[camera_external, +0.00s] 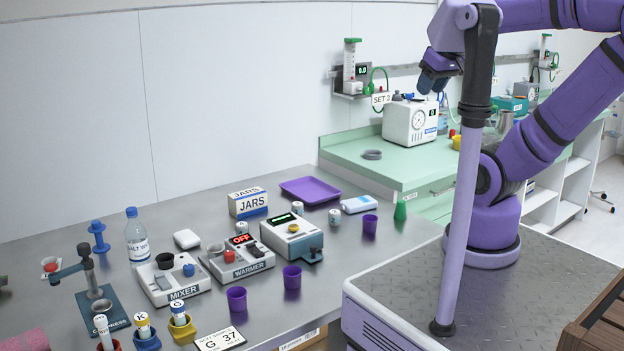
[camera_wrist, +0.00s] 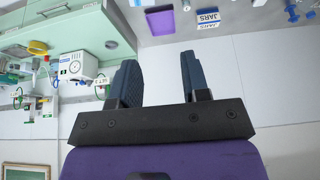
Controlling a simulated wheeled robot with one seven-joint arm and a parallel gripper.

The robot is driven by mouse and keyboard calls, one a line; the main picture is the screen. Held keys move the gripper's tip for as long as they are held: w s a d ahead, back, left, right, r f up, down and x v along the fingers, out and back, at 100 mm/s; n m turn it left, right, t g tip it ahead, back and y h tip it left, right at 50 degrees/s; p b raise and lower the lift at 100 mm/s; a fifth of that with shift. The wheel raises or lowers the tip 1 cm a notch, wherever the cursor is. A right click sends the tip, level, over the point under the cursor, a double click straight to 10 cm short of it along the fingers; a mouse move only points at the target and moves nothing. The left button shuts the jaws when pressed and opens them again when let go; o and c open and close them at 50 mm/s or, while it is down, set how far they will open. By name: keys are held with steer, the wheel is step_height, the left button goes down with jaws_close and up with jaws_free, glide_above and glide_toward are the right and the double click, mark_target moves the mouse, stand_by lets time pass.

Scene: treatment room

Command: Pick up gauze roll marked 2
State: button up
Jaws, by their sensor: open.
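Three small white rolls with dark markings stand on the grey metal table in the external view. One roll (camera_external: 297,208) is beside the purple tray, another roll (camera_external: 334,216) is right of it, and a third roll (camera_external: 242,228) is behind the warmer. Their numbers are too small to read, so I cannot tell which is marked 2. My gripper (camera_external: 432,84) is open and empty, raised high to the right of the rolls. In the wrist view its two dark fingers (camera_wrist: 160,75) are apart with nothing between them.
The purple tray (camera_external: 311,190), JARS box (camera_external: 248,203), warmer (camera_external: 238,262), grey device (camera_external: 291,239) and blue-white packet (camera_external: 358,204) crowd around the rolls.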

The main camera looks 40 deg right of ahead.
stand_by(0.3)
steer(key=o, duration=0.5)
